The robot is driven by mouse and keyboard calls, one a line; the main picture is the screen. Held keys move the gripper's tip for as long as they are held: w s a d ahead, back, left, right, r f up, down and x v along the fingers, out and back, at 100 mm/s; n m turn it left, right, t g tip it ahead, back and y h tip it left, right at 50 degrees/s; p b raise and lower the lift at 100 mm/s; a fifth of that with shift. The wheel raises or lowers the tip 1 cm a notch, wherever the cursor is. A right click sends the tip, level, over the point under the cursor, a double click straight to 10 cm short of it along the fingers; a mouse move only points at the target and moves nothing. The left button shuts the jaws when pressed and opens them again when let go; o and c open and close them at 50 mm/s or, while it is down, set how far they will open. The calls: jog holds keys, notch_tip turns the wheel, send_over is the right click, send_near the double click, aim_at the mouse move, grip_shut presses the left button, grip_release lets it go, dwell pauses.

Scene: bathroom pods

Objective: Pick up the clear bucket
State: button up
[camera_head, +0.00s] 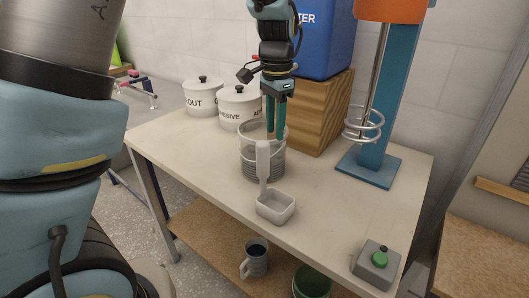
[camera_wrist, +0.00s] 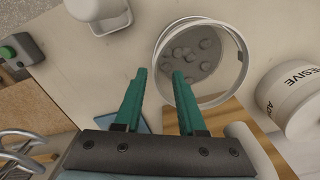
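The clear bucket (camera_head: 247,163) stands upright on the table and has a see-through wall with grey ridges in its lower part. In the wrist view, its open top and studded bottom (camera_wrist: 200,58) show at the upper right, and it looks empty. My gripper (camera_head: 275,136) points down at the bucket's rim. In the wrist view, my gripper (camera_wrist: 160,77) has its two green fingers apart with nothing clearly between them. The right fingertip overlaps the rim and the left one is outside it. I cannot tell whether they touch the bucket.
A white scoop (camera_head: 276,208) stands in front of the bucket, its handle partly covering it. White lidded jars (camera_head: 203,98) stand behind left. A wooden block (camera_head: 316,114) under a blue container (camera_head: 327,38) and a blue stand (camera_head: 371,168) are behind right. A green-button box (camera_head: 376,264) sits front right.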

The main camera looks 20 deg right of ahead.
notch_tip(320, 180, down, 8)
jog(key=shift+s+f+p, duration=0.1)
jog(key=shift+f+p, duration=0.1)
jog(key=shift+p, duration=1.05)
jog(key=shift+c, duration=0.3)
grip_shut()
jog(key=shift+r, duration=0.1)
